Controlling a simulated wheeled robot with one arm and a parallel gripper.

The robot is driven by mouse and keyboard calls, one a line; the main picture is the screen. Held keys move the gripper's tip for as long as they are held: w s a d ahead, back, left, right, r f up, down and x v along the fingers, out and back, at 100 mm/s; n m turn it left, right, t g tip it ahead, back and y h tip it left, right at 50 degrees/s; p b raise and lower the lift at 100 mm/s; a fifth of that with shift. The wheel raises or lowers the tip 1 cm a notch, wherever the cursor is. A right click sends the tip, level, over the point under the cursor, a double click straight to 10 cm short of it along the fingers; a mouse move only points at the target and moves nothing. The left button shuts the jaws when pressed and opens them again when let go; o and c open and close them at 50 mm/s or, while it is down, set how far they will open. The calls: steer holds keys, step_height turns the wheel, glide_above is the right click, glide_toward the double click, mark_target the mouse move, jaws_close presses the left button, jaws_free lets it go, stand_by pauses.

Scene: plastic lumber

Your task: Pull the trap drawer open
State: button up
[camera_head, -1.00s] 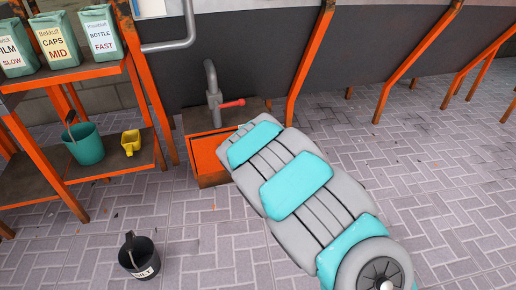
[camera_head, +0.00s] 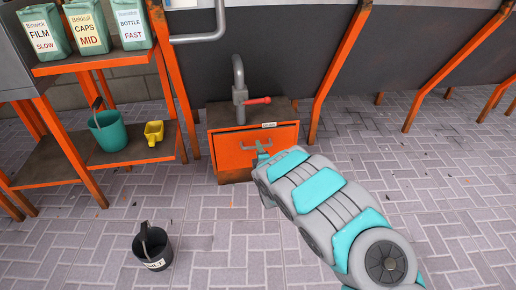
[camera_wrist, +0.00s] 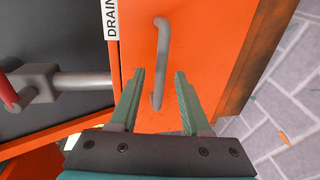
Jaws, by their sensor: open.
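The trap drawer has an orange front (camera_head: 230,156) on a low box below a grey pipe and red valve lever. Its front looks flush with the box. A grey bar handle (camera_head: 257,147) crosses the front; my gripper (camera_head: 264,150) is at its right part. In the wrist view the handle (camera_wrist: 162,50) runs upright in the picture, its lower end between my two green fingers (camera_wrist: 158,90). The fingers are open, one on each side, with gaps to the bar. I cannot tell how deep they reach around it.
The valve lever (camera_head: 257,101) sticks out above the drawer. A shelf (camera_head: 62,176) with a teal bucket (camera_head: 108,133) and yellow scoop (camera_head: 154,133) stands left. A black bucket (camera_head: 153,250) is on the floor in front. Orange legs (camera_head: 340,70) stand right.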

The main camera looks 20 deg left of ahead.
steer(key=shift+x, duration=1.4)
jaws_close()
steer(key=shift+f, duration=0.1)
stand_by(0.4)
